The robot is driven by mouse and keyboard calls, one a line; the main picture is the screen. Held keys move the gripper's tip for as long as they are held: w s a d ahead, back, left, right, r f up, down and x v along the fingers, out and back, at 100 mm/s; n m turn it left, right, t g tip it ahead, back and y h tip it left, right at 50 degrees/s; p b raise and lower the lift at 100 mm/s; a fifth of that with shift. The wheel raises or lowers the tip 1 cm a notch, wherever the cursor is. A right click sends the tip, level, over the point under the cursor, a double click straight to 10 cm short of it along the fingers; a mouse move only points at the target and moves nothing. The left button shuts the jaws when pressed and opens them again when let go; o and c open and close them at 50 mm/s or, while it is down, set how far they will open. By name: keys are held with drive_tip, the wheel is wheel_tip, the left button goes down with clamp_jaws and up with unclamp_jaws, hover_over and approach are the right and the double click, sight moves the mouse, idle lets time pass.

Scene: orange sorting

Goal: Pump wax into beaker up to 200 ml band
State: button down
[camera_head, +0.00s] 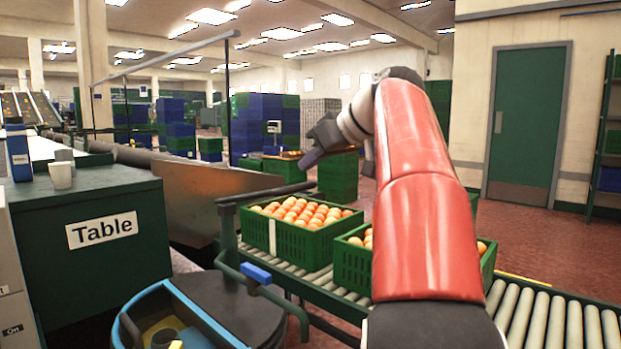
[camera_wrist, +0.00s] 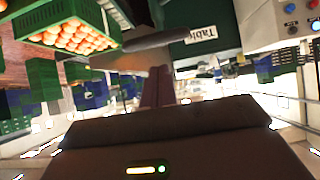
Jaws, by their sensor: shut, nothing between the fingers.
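My gripper (camera_head: 312,157) is shut and empty, raised in the air above the crates of oranges. Its closed fingers also show in the wrist view (camera_wrist: 158,88). A dark drum or cart top (camera_head: 238,308) stands at the bottom, with a dark bar handle (camera_head: 265,194) and a blue-gripped lever (camera_head: 256,272); I cannot tell which part is the wax pump. A white cup (camera_head: 61,177) and a grey cup-like item stand on the green table (camera_head: 105,265). I see no beaker with a clear 200 ml band. My gripper touches none of these.
A blue-rimmed container (camera_head: 200,318) with yellow inside sits at the bottom left. Green crates of oranges (camera_head: 338,232) sit on the roller conveyor (camera_head: 540,318). A button panel (camera_wrist: 290,20) shows in the wrist view.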

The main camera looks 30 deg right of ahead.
drive_tip(key=shift+w+a+f, duration=0.1)
drive_tip(key=shift+w+f, duration=0.05)
drive_tip(key=shift+f, duration=1.05)
drive_tip(key=shift+b, duration=0.35)
